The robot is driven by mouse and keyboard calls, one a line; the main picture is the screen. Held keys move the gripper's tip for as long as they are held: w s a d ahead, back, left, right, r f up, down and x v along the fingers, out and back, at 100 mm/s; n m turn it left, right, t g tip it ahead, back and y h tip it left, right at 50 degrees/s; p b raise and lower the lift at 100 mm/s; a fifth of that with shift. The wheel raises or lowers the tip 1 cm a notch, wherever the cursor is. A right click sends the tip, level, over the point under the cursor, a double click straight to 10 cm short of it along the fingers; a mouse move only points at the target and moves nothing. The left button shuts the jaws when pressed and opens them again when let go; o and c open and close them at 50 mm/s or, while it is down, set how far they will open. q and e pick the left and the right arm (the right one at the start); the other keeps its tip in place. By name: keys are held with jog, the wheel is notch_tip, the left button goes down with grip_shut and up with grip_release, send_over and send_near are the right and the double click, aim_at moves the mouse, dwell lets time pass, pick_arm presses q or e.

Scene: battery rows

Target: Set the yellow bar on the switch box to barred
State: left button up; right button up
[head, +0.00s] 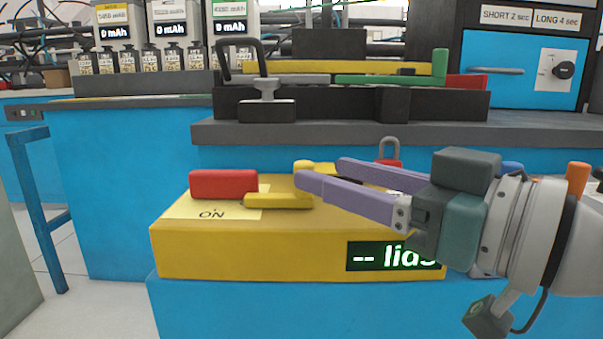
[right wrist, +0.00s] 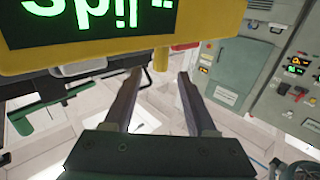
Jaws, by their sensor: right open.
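The yellow switch box (head: 260,250) stands on a blue stand, with a dark display (head: 395,256) reading "-- lids" on its front, partly covered by my right gripper. A red block (head: 223,184) sits at its top left, by a pale "ON" label (head: 212,213). The yellow bar (head: 278,201) lies on top, just right of the red block. My right gripper (head: 322,174) is open over the box, its purple fingers pointing left, close to the bar but not seen around it. In the right wrist view the fingers (right wrist: 157,86) are apart and empty below the upside-down box (right wrist: 120,50).
A yellow rounded piece (head: 304,166) stands behind the bar. A red padlock (head: 388,152) is behind my gripper. A dark rack (head: 340,103) with coloured bars stands on the rear bench. Battery chargers (head: 165,30) stand back left. Open floor shows at the left.

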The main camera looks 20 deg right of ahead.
jog(key=v, duration=0.5)
